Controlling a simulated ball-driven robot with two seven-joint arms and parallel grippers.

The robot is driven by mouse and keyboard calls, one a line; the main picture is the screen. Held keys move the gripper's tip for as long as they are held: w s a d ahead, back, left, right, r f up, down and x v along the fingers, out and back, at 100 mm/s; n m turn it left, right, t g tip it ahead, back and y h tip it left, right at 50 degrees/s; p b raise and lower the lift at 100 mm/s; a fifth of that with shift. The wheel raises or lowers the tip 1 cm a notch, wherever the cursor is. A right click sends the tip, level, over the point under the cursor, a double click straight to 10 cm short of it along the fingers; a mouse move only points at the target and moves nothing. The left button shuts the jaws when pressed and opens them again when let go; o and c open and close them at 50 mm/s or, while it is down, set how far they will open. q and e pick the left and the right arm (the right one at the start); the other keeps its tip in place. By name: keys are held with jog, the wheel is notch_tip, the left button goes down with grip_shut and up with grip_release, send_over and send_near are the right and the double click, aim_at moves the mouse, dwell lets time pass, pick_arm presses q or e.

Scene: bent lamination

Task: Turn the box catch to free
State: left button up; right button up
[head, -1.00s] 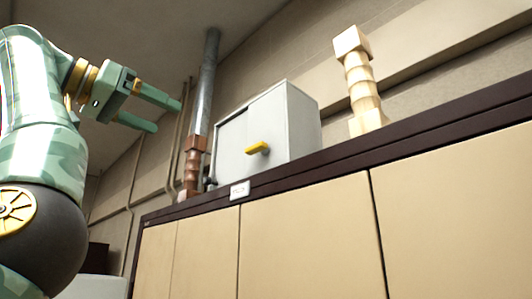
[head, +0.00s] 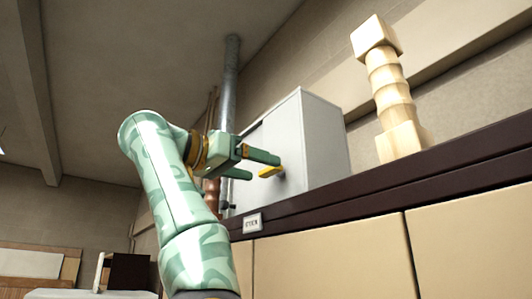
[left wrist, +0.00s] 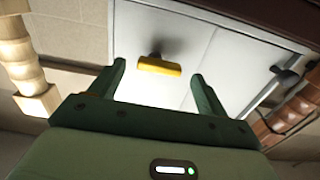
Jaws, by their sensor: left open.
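The white box (head: 318,140) stands on the dark counter top. Its yellow catch (head: 270,172) sticks out from the front face. In the left wrist view the yellow catch (left wrist: 159,66) lies crosswise on a dark stem, between and beyond the two fingertips. My left gripper (head: 264,167) is open, with its green fingers pointing at the catch. In the left wrist view the left gripper (left wrist: 158,72) has nothing between its fingers. I cannot tell whether a finger touches the catch. My right gripper is not in view.
A wooden turned column (head: 390,90) stands on the counter (head: 400,180) right of the box. A metal pipe (head: 230,85) and copper-coloured fittings stand behind my left arm. A small label (head: 252,223) is on the counter edge.

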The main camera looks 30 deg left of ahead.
aim_at(273, 172)
pick_arm(q)
jog(key=shift+p+x, duration=0.55)
jog(key=shift+x, duration=0.4)
jog(key=shift+w+d+r, duration=0.1)
jog(key=shift+w, duration=0.15)
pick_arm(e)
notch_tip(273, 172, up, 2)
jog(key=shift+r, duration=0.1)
pick_arm(q)
jog(key=shift+w, duration=0.1)
jog(key=c, duration=1)
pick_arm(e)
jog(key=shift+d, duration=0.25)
